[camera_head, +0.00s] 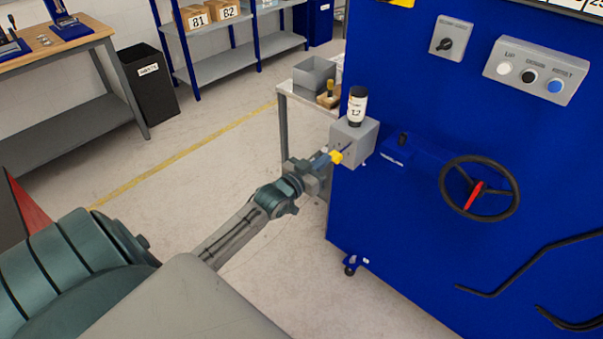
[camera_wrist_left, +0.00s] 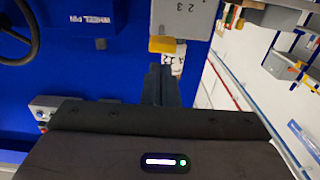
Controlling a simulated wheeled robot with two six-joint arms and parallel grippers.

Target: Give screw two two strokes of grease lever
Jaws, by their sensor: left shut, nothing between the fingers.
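The grease unit is a grey box (camera_head: 354,140) on the left side of the blue machine, with a dark bottle (camera_head: 357,106) with a white label on top. Its yellow lever end (camera_head: 336,157) sticks out at the box's lower left. In the left wrist view the yellow lever end (camera_wrist_left: 163,45) lies just beyond the fingertips, under the grey box (camera_wrist_left: 185,15). My left gripper (camera_head: 322,161) is shut and empty, close to the lever; its dark fingers (camera_wrist_left: 160,72) are together. I cannot tell whether they touch the lever. My right gripper is not in view.
The blue machine (camera_head: 420,220) carries a handwheel (camera_head: 479,189), a switch box and a button panel (camera_head: 535,71). A small table (camera_head: 305,100) with a grey bin (camera_head: 314,75) stands behind my left gripper. Open floor (camera_head: 200,170) lies to the left.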

